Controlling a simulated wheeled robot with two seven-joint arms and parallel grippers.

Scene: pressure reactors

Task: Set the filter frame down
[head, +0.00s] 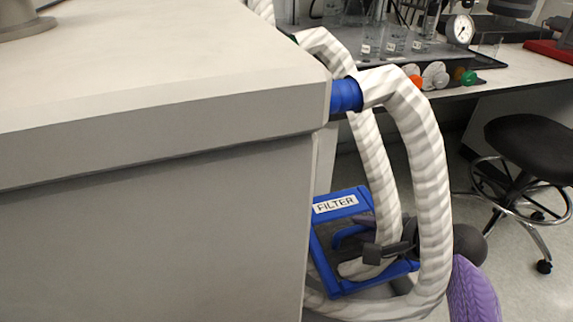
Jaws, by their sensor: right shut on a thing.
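The filter frame (318,252) is a blue frame with a white label reading FILTER, low in the middle of the head view, beside the large grey cabinet. It looks tilted, and a blue handle (348,233) shows inside it. My right gripper (386,251), with dark fingers, is at the frame's right part, shut on the filter frame. A white ribbed hose partly covers the gripper and frame, so the exact grip is hidden. I cannot see what is under the frame. My left gripper is not in view.
The grey cabinet (150,220) fills the left side. White ribbed hoses (430,170) with a blue collar (346,96) hang from its corner in front of my right gripper. A black stool (535,148) stands at right. A bench (510,72) with glassware and a gauge (460,30) is behind.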

